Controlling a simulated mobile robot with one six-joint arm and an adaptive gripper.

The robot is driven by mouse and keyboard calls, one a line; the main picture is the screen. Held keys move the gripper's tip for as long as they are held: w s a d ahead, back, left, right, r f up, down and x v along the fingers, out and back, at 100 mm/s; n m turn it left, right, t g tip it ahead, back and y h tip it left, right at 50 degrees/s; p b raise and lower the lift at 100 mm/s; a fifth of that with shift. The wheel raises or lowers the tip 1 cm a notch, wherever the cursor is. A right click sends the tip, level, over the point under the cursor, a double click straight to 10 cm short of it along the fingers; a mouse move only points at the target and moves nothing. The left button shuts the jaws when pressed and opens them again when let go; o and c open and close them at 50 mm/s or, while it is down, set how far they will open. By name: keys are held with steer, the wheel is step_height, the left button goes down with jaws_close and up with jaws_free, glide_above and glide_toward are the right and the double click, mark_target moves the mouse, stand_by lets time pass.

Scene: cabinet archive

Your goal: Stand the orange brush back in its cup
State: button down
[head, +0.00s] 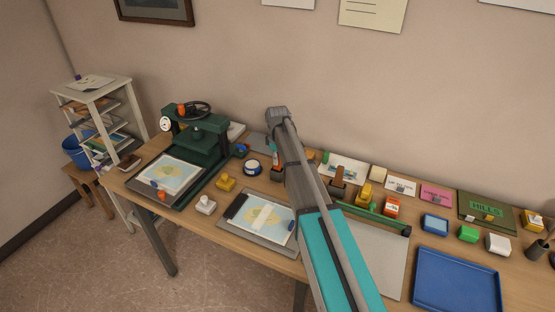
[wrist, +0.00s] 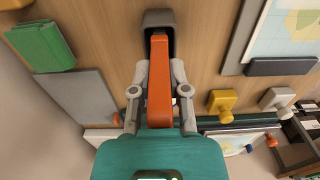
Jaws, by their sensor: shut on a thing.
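My gripper (wrist: 160,92) is shut on the orange brush (wrist: 159,85), with one grey finger on each side of it. In the wrist view the brush's far end lies within the mouth of a dark grey cup (wrist: 145,46); how deep it sits is hidden. In the head view a small bit of orange brush (head: 275,160) shows beside my arm, above the dark cup (head: 276,176) on the bench. My arm hides part of both there.
A green press (head: 197,140) stands to the left. A blue-lidded jar (head: 252,166), a yellow stamp (head: 225,183) and a white stamp (head: 205,204) are near the cup. A map board (head: 230,239) lies in front. Several stamps and a blue tray (head: 455,280) are on the right.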

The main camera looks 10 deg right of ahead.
steer(key=shift+f+b, duration=0.5)
steer(key=shift+b, duration=0.05)
stand_by(0.5)
steer(key=c, duration=0.5)
jaws_free()
steer(key=shift+c, duration=0.2)
steer(key=shift+r, duration=0.15)
steer(key=shift+r+p, duration=3.4)
steer(key=shift+p, duration=0.2)
